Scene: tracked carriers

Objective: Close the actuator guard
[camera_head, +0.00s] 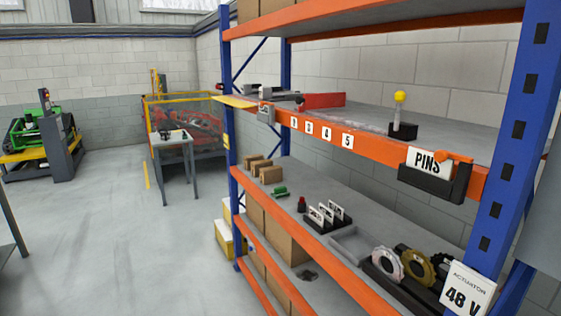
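No part is clearly recognisable as the actuator guard, so I cannot tell whether it is open or shut. A white sign reading "ACTUATOR 48 V" (467,294) is at the lower right of the blue and orange rack. On the rack's upper shelf, a grey mechanism (267,91) lies at the far end. A red upright panel (322,100) stands beside it, and a yellow flat plate (235,102) juts out at its left. A black block with a yellow-knobbed lever (401,115) stands nearer on the same shelf. My gripper is not in view.
The orange shelf edge (383,151) carries number labels and a black "PINS" holder (434,178). Gears (388,263), a grey tray (350,243) and small boxes (270,174) sit below. A small table (172,140) stands before a yellow-framed enclosure (187,97).

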